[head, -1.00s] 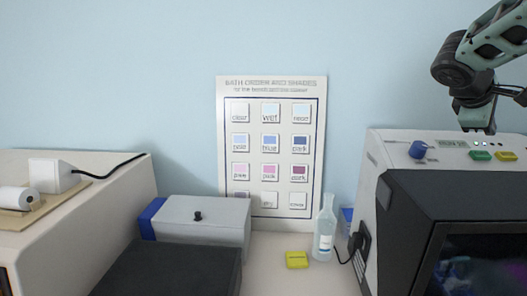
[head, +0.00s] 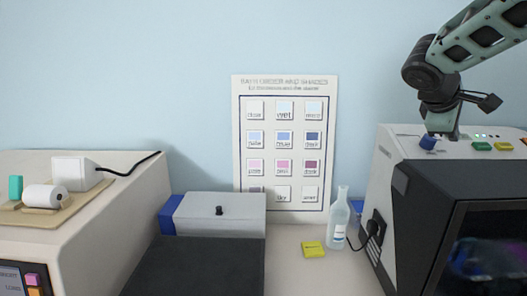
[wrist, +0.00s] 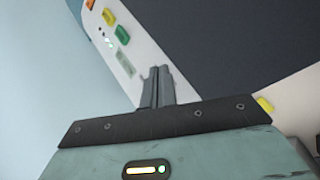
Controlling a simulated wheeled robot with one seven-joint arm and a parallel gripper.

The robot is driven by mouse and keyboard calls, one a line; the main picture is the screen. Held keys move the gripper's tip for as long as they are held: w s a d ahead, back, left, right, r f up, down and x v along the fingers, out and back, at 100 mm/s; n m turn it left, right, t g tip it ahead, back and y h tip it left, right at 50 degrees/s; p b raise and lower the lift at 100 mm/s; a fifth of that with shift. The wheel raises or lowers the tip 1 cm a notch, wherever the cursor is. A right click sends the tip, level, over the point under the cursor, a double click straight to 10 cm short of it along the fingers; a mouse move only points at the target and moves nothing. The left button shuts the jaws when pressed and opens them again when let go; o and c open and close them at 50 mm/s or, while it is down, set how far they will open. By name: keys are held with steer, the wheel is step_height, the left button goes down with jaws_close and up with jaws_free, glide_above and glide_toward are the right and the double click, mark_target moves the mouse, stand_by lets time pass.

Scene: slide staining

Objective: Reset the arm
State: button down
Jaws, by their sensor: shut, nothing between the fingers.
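My arm reaches in from the top right in the head view. The machine's light panel with green (wrist: 124,33) and orange buttons lies beyond the fingertips. I cannot tell how far the fingertips are from the machine's top.
A glass bottle (head: 339,218) and a yellow block (head: 313,249) stand on the counter left of the right machine. A grey box with a black knob (head: 220,228) sits mid-left. A white machine (head: 95,215) stands at left. A chart (head: 284,180) is on the wall.

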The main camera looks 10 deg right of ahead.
steer(key=s+a+f+n+y, duration=0.15)
steer(key=a+f, duration=0.25)
steer(key=a, duration=0.5)
steer(key=s+a+f+y, duration=0.3)
steer(key=a+f, duration=0.1)
steer(key=a, duration=0.5)
steer(key=s+a+f+y, duration=0.2)
steer(key=s+a+f, duration=0.15)
steer(key=a, duration=0.55)
steer(key=s+a+f+g+y, duration=0.1)
steer(key=s+a+f+y, duration=0.15)
steer(key=s+a, duration=0.4)
steer(key=s+a+f+g+y, duration=0.1)
steer(key=s+a+f, duration=0.35)
steer(key=s, duration=0.35)
step_height(320, 180, down, 8)
steer(key=a+b, duration=0.1)
steer(key=b, duration=0.6)
steer(key=shift+s+r+b, duration=0.15)
steer(key=shift+s+b, duration=0.05)
steer(key=shift+b, duration=0.1)
